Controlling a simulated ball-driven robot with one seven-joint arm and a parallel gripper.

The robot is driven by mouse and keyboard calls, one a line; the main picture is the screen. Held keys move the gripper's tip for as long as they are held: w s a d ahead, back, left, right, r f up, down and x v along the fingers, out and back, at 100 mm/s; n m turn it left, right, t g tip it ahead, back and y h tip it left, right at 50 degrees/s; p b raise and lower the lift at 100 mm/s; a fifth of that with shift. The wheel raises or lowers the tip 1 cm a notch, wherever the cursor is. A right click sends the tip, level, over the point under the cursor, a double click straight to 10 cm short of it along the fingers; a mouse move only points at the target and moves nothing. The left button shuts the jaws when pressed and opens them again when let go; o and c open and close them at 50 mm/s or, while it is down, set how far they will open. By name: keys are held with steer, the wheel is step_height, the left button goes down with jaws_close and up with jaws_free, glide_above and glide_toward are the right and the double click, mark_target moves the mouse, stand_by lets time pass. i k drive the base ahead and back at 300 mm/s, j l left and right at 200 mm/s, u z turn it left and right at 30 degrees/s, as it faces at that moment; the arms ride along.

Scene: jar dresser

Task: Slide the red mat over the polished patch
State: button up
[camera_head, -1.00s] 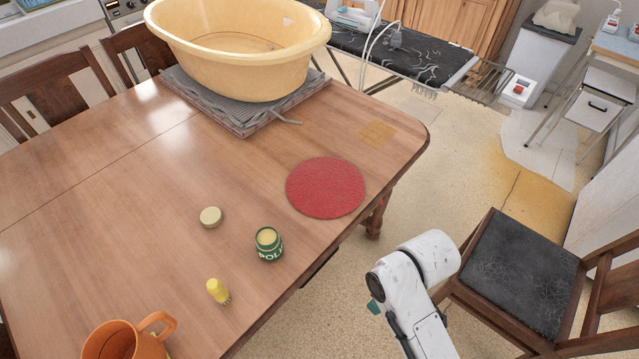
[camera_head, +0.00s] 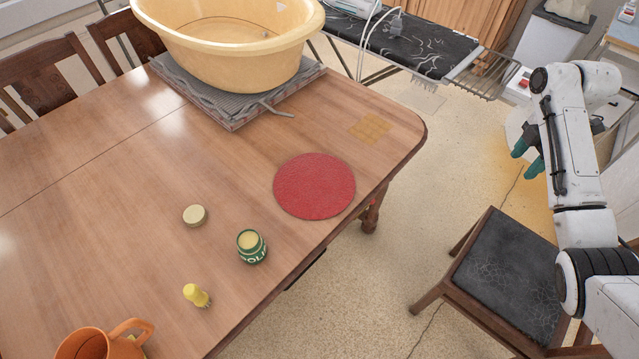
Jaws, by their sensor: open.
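The round red mat (camera_head: 314,187) lies flat on the wooden table near its right edge. A lighter, yellowish square patch (camera_head: 370,129) shows on the tabletop near the far right corner, up and right of the mat. The patch is uncovered, and bare wood lies between it and the mat. My gripper (camera_head: 526,150) has dark teal fingers and hangs over the floor to the right of the table, well apart from the mat. It is open and empty. My white arm (camera_head: 572,150) rises along the right side of the picture.
A green polish jar (camera_head: 251,247), its lid (camera_head: 194,215), a yellow brush (camera_head: 196,295) and an orange mug (camera_head: 105,342) stand left of the mat. A yellow tub (camera_head: 232,60) sits on a grey pad behind. A dark-seated chair (camera_head: 508,272) stands right of the table.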

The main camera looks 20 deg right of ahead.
mark_target(314, 186)
steer(key=i+j+z, duration=0.1)
steer(key=j+z, duration=0.35)
steer(key=j, duration=0.25)
steer(key=j+z, duration=0.5)
steer(key=j, duration=0.2)
steer(key=k, duration=0.05)
